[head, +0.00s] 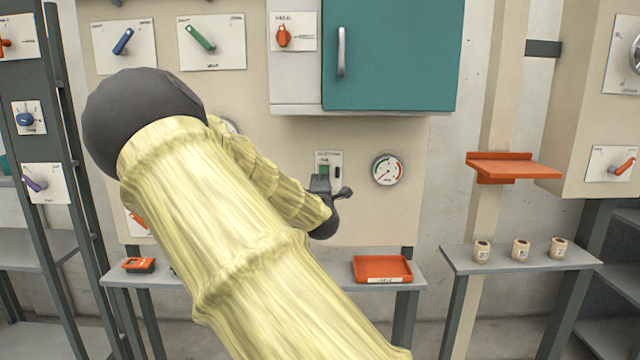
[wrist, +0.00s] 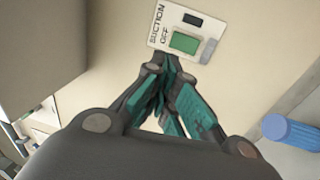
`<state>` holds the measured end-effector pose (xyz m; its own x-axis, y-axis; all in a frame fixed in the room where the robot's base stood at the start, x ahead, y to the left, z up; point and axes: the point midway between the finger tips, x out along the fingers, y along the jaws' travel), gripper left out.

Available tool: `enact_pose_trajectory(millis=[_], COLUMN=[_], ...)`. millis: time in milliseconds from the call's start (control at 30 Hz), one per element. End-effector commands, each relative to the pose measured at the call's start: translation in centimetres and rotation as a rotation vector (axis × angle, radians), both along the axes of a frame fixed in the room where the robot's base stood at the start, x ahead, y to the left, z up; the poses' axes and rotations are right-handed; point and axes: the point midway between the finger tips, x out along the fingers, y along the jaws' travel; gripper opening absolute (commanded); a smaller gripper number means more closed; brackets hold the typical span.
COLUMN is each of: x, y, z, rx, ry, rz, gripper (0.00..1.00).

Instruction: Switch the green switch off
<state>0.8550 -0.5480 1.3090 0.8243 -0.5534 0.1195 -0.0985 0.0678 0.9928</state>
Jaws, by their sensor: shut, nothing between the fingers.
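The green switch (wrist: 184,42) is a green rectangular block on a white plate (wrist: 161,38), below a dark rectangle (wrist: 193,19) in the wrist view. The plate is lettered SUCTION and OFF, turned sideways. In the head view the green switch (head: 323,169) shows small on the wall panel, partly behind my gripper. My gripper (wrist: 164,63) is shut and empty, with its fingertips just short of the switch at the plate's lower edge. In the head view my gripper (head: 321,183) is in front of the panel; I cannot tell whether it touches.
A round gauge (head: 388,169) is right of the switch. A teal cabinet door (head: 392,55) hangs above. A green lever (head: 199,38) and a blue lever (head: 123,41) sit upper left. An orange tray (head: 383,269) is on the shelf below.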

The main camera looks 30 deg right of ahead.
Motion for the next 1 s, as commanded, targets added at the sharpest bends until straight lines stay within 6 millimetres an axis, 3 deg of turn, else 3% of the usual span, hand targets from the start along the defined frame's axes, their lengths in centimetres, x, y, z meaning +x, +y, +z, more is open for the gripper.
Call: enact_pose_trajectory(millis=[367, 467, 567, 667, 1000], x=[0.0, -0.1, -0.6, -1.6, -8.0], y=[0.0, 0.0, 0.0, 0.3, 3.2], z=[-0.1, -1.2, -4.4, -9.4, -27.8], rx=[0.001, 0.017, 0.064, 0.143, 0.464], ry=[0.001, 0.010, 0.038, 0.078, 0.238], rz=[0.000, -0.001, -0.002, -0.004, -0.051], gripper=[0.00, 0.00, 0.00, 0.00, 0.00])
